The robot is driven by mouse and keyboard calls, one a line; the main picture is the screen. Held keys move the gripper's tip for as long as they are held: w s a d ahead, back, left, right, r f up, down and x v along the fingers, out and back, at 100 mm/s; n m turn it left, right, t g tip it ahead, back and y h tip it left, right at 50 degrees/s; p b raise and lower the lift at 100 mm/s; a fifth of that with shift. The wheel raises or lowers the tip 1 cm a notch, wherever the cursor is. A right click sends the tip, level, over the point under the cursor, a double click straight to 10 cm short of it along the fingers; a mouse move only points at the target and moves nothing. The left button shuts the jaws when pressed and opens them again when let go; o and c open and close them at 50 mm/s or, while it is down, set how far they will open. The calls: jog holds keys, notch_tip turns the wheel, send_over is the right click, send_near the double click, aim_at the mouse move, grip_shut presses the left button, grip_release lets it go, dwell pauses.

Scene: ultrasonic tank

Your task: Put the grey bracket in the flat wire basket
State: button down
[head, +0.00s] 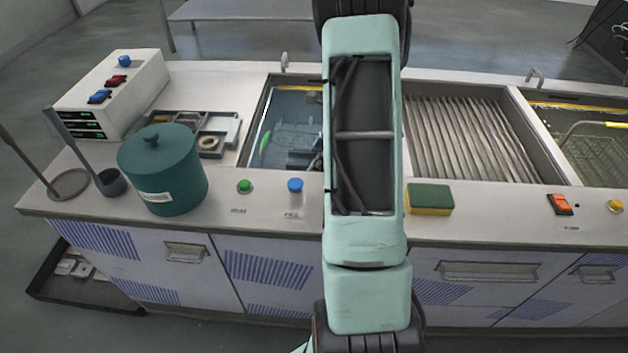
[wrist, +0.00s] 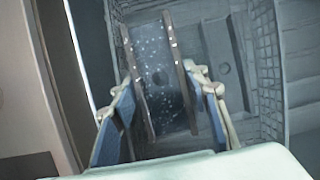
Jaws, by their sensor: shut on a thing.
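The grey bracket (wrist: 163,75) shows in the wrist view as a dark, speckled piece with two brown edges, between the fingers of my gripper (wrist: 162,100). My gripper is shut on it, with blue pads on either side. A wire basket shows mesh walls (wrist: 265,55) around and below the bracket. I cannot tell whether the bracket touches the basket floor. In the head view my arm hides most of the gripper and the bracket at the right side of the left tank (head: 251,130).
A ribbed middle basin (head: 470,135) and a right tank with a wire basket (head: 595,145) lie right of my arm. A green pot (head: 163,175), a parts tray (head: 232,135) and a sponge (head: 430,198) stand on the counter.

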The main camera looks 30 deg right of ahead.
notch_tip(320, 180, down, 9)
jog(key=shift+r+b, duration=0.2)
jog(key=shift+b, duration=0.25)
jog(key=shift+f, duration=0.2)
jog(key=c, duration=1.1)
grip_release()
jog(key=p+v, duration=0.1)
jog(key=v, duration=1.1)
jog(key=shift+r, duration=0.2)
